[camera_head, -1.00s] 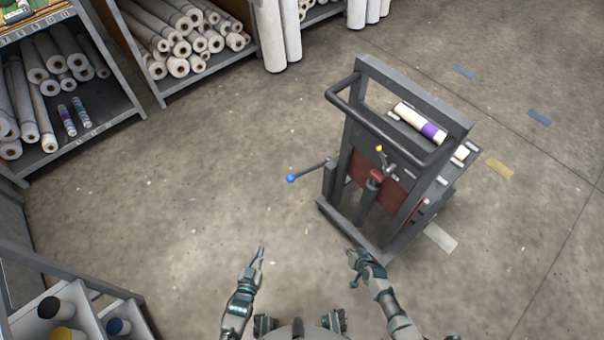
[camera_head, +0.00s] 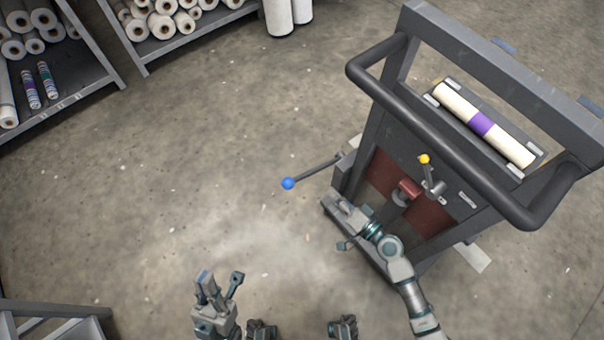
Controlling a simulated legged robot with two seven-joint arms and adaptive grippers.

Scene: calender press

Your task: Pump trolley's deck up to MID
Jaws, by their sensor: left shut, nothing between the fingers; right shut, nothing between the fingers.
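The trolley (camera_head: 447,62) is a dark grey upright frame with a bent push handle (camera_head: 440,142), close in front of me on the right. A lever with a blue knob (camera_head: 288,183) sticks out to its left, slightly sloped. A small lever with a yellow knob (camera_head: 424,159) sits on the frame's near face, above a red part (camera_head: 409,188). The deck (camera_head: 541,152) behind the frame carries a cream roll with a purple band (camera_head: 481,124). My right gripper (camera_head: 345,222) is shut and empty, low by the trolley's base. My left gripper (camera_head: 217,284) is shut and empty over the floor.
Shelves (camera_head: 100,78) with white rolls stand at the upper left. White rolls (camera_head: 278,18) stand upright at the top. A grey bin (camera_head: 60,312) is at the lower left corner. The concrete floor (camera_head: 180,170) left of the trolley is clear.

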